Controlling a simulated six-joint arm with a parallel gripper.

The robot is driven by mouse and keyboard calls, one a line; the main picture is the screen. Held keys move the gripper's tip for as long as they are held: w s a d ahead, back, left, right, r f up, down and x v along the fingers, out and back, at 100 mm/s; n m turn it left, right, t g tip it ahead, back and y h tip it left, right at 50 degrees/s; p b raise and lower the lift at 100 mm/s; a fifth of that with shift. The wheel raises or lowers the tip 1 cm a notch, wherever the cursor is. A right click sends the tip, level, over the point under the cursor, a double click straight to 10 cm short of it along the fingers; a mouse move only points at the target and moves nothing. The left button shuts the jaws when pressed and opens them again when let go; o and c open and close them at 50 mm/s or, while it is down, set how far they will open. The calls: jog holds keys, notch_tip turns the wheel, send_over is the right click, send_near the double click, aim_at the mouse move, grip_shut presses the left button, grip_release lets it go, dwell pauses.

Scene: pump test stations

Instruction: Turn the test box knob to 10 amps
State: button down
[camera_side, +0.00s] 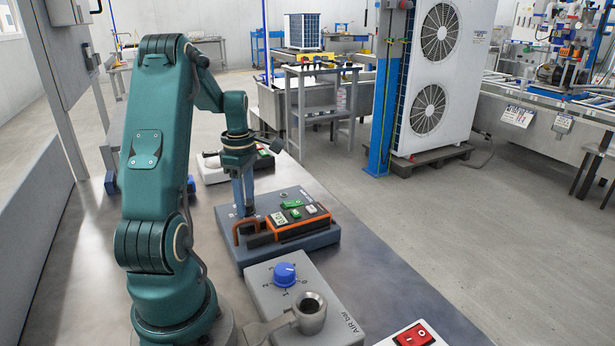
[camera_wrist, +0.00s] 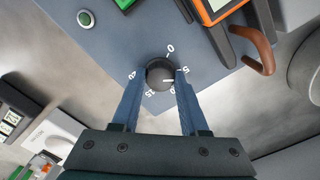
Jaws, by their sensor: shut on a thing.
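The test box (camera_side: 270,258) is a blue-grey box on the bench in the side view, and its top fills much of the wrist view (camera_wrist: 112,50). Its knob (camera_wrist: 158,68) is round and black, with a short white mark on its right side. White numbers ring the knob: 0 is beyond it and 5 at its right. The 10 is partly covered near the right finger, and the mark points roughly between 5 and 10. My gripper (camera_wrist: 161,80) is shut on the knob, one blue finger on each side. In the side view my gripper (camera_side: 245,212) reaches down onto the box, hiding the knob.
An orange-and-black meter (camera_side: 290,222) with a brown handle (camera_side: 247,228) sits on the box close to my gripper. A grey box with a blue knob (camera_side: 284,272) stands nearer, and a red switch (camera_side: 413,337) at the front edge. Bare bench lies right of them.

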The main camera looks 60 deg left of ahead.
jog(key=m, duration=0.5)
jog(key=shift+m, duration=0.4)
jog(key=m, duration=0.4)
jog(key=shift+m, duration=0.4)
jog(key=shift+c, duration=2.1)
grip_release()
jog(key=shift+r, duration=0.1)
jog(key=shift+r, duration=2.5)
